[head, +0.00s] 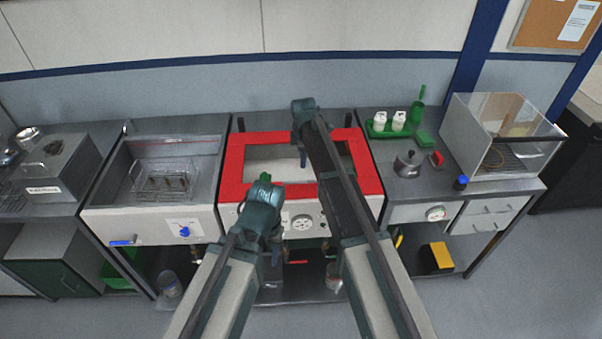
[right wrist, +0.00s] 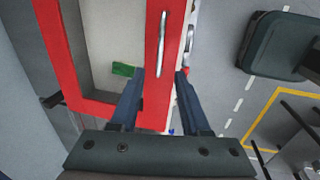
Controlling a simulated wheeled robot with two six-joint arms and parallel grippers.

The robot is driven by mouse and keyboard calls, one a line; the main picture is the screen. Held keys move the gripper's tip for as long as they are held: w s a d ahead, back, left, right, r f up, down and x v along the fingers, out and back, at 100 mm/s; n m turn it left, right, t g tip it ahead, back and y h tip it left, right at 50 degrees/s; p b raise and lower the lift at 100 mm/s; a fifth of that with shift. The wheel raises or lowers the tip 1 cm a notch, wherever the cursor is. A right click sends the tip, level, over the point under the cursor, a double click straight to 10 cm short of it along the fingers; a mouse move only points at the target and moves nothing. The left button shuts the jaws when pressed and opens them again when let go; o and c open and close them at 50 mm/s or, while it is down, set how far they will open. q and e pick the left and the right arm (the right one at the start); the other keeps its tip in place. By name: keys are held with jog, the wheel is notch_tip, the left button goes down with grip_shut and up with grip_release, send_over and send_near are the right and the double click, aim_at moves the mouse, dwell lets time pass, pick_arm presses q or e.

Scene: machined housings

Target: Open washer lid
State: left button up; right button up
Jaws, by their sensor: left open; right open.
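The washer lid is a red frame (head: 371,176) around a clear window, lying flat and shut on the middle unit; it also shows in the right wrist view (right wrist: 55,50). A silver bar handle (right wrist: 161,43) runs along its front bar. My right gripper (right wrist: 158,77) is open and empty; its fingertips lie either side of the handle's near end in the picture, with no contact visible.
Left is a sink with a wire rack (head: 165,180) and a blue knob (head: 184,231). Right are a green tray (head: 388,130) with white bottles, a kettle-like pot (head: 408,163) and a clear box (head: 500,135). A small green piece (right wrist: 123,70) shows within the window. A gauge (head: 302,222) sits on the front.

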aim_at(302, 182)
jog(key=shift+f, duration=0.15)
jog(key=w+f+b, duration=0.1)
jog(key=f+b, duration=0.8)
jog(key=w+f+b, duration=0.1)
jog(key=f+b, duration=0.3)
jog(key=shift+w+f+b, duration=0.2)
jog(key=shift+w+b, duration=0.1)
jog(key=shift+r, duration=0.1)
grip_shut()
dwell(1.0)
